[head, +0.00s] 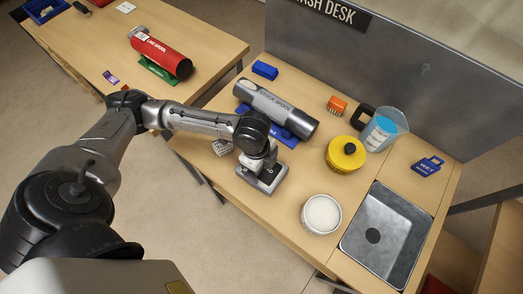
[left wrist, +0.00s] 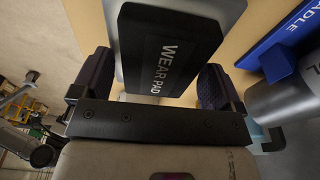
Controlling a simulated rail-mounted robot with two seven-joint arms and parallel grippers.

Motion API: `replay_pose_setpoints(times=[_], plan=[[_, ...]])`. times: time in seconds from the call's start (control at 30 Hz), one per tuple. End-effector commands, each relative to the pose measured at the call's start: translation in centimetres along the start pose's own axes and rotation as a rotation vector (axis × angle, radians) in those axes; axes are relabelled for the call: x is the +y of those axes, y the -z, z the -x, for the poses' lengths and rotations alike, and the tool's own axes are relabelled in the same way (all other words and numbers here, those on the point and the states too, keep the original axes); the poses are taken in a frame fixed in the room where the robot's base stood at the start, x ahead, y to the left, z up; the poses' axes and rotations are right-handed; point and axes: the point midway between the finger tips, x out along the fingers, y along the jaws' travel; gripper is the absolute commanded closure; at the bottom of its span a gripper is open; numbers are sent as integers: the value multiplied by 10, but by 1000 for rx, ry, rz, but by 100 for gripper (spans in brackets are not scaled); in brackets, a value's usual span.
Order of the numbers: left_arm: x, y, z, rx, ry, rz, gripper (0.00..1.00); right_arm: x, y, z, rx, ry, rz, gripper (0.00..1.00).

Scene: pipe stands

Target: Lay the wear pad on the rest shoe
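The wear pad is a black slab with white lettering. It fills the upper middle of the left wrist view (left wrist: 170,45), between the two fingers of my left gripper (left wrist: 155,82). The head view shows part of the pad (head: 271,169) beside my left gripper (head: 260,158). A grey metal piece, probably the rest shoe (head: 264,183), is under the pad; its edge shows behind the pad in the left wrist view (left wrist: 232,12). I cannot tell whether pad and metal touch, or whether the fingers press on the pad. My right gripper is not in view.
A grey stock spool (head: 275,107) lies on a blue cradle (head: 287,138) just behind. A yellow tub (head: 345,155), a white round dish (head: 321,214), a clear jug (head: 386,129) and a metal tray (head: 386,235) stand to the right. A red spool (head: 160,56) is on the other table.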

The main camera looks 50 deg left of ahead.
Motion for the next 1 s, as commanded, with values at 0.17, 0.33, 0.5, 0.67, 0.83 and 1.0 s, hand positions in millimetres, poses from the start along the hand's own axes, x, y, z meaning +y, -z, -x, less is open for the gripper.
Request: replay_pose_setpoints(times=[0.17, 0.33, 0.5, 0.67, 0.83, 1.0], plan=[[0, 0, 0, 0, 0, 0, 0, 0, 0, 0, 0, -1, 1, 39], [0, 0, 2, 0, 0, 0, 0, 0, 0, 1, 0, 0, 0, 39], [-1, 0, 22, -1, 3, 0, 0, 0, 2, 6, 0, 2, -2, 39], [-1, 0, 54, 0, 3, 0, 0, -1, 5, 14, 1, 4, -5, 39], [-1, 0, 87, -1, 4, -1, 0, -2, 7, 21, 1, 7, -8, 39], [0, 0, 114, -1, 3, 0, 0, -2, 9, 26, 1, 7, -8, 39]])
